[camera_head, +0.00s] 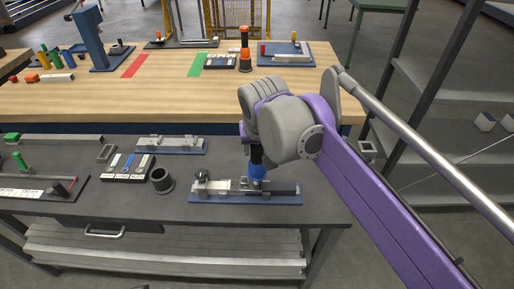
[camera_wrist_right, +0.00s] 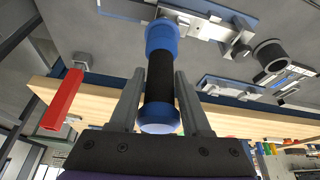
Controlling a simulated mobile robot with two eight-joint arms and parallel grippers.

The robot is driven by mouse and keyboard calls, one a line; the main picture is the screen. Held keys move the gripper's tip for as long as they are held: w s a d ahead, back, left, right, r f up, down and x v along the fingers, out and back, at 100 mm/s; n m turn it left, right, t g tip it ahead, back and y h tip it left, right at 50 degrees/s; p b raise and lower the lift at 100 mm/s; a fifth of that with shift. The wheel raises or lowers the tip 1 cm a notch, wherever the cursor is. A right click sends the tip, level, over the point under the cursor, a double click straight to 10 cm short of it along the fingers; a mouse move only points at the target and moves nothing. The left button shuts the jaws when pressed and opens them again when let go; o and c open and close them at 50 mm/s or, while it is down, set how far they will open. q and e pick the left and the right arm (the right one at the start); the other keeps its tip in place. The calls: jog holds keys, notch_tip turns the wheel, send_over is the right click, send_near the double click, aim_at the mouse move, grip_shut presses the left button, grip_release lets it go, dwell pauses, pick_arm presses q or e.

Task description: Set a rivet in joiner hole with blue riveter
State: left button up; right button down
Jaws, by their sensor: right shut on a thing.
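The blue riveter (camera_head: 257,170), with a black middle grip, is in my right gripper (camera_wrist_right: 159,76). In the right wrist view the two grey fingers close on either side of the riveter (camera_wrist_right: 160,40). It stands about upright over a blue-based fixture (camera_head: 228,199) that carries a metal joiner piece (camera_head: 222,186). The fixture also shows in the wrist view (camera_wrist_right: 130,10). The riveter's tip covers the spot below it, so the hole and any rivet there are hidden. I cannot tell whether the tip touches the joiner. My left gripper is out of view.
A black round holder (camera_head: 162,181) and a tray with labelled compartments (camera_head: 127,167) stand left of the fixture. A second blue-based fixture (camera_head: 171,146) lies behind. A wooden table (camera_head: 150,97) stands beyond, with an orange-and-black tool (camera_head: 245,50). Shelving is at right.

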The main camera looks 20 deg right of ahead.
jog(key=shift+w+r+p, duration=0.1)
jog(key=shift+r+p, duration=2.45)
jog(key=shift+r, duration=0.85)
jog(key=shift+f, duration=0.1)
